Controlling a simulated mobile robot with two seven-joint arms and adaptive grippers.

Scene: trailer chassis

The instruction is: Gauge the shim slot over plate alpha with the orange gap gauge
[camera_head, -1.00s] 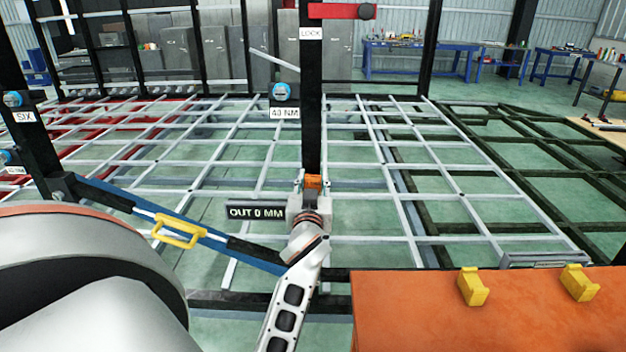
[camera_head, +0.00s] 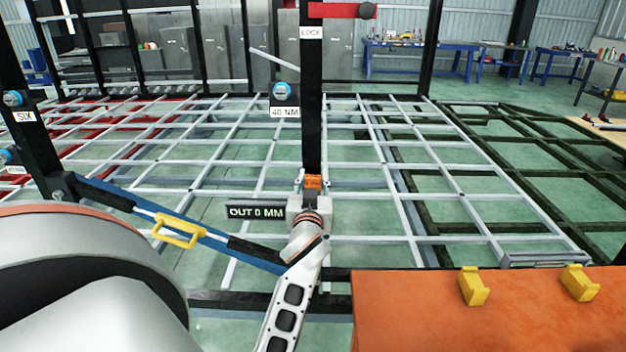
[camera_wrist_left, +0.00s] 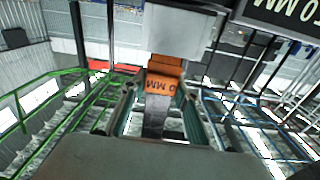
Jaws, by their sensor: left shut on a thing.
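My left gripper (camera_head: 313,184) is at the black upright post (camera_head: 311,120), at the lower middle of the head view. It is shut on the orange gap gauge (camera_head: 313,182). In the left wrist view the gauge (camera_wrist_left: 161,84) sits between the two fingers, with partly readable "0 MM" lettering, and its far end meets a light grey block (camera_wrist_left: 180,32). I cannot tell whether it is inside a slot. A sign (camera_head: 257,212) beside the gripper reads "OUT 0 MM". No label for plate alpha is readable. My right gripper is not in view.
A blue bar with a yellow handle (camera_head: 179,232) slants down left of my arm. An orange table (camera_head: 500,318) with two yellow blocks (camera_head: 473,286) stands at the lower right. A red lever (camera_head: 340,11) and a "40 NM" sign (camera_head: 285,113) are on the post. Grey chassis rails lie behind.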

